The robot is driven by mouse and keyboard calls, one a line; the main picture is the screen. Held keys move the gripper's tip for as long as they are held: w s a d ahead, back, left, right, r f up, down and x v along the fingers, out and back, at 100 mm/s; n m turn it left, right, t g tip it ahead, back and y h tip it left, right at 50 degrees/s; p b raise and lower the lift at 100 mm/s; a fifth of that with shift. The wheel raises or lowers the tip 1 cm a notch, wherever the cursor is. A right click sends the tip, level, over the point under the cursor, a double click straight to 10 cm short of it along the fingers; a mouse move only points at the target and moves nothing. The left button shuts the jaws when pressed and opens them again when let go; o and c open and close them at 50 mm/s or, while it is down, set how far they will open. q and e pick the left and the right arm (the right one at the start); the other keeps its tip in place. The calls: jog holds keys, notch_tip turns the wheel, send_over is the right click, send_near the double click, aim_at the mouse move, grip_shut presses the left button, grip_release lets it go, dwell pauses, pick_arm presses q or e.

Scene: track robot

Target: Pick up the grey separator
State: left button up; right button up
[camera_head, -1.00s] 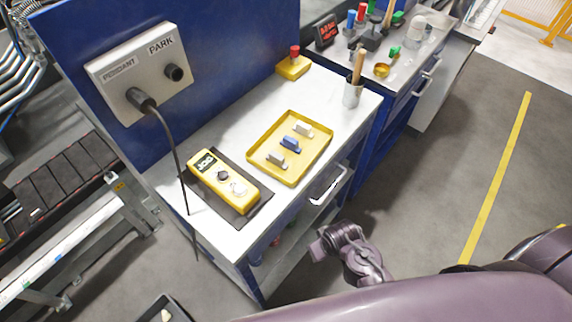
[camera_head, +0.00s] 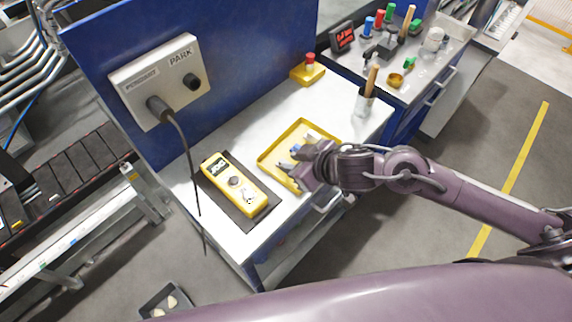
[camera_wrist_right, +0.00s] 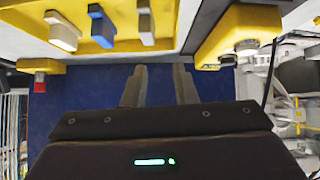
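The yellow tray (camera_head: 278,141) lies on the white bench top, partly hidden by my right gripper in the head view. In the right wrist view three small upright pieces stand in the tray (camera_wrist_right: 122,43): a grey separator (camera_wrist_right: 146,24) at the right, a blue one (camera_wrist_right: 101,27) in the middle, and a whitish one (camera_wrist_right: 62,34) at the left. My right gripper (camera_head: 293,165) is over the tray's near side in the head view. Its two fingers (camera_wrist_right: 160,72) are apart with nothing between them. The left gripper is not in view.
A yellow pendant (camera_head: 234,182) lies on a dark mat left of the tray. A cable (camera_head: 187,150) hangs from the PARK box (camera_head: 158,82). A cup with a wooden handle (camera_head: 364,100) and a red-button box (camera_head: 307,70) stand behind.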

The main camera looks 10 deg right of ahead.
jog(key=d, duration=0.1)
jog(key=d+f, duration=0.1)
jog(key=shift+d+f+g, duration=0.1)
jog(key=shift+d+g, duration=0.25)
jog(key=shift+g, duration=0.05)
jog(key=shift+w+f, duration=0.15)
jog(key=shift+f, duration=0.15)
jog(key=x, duration=0.3)
jog(key=p+x, duration=0.1)
jog(key=x, duration=0.3)
jog(key=shift+a, duration=0.3)
grip_shut()
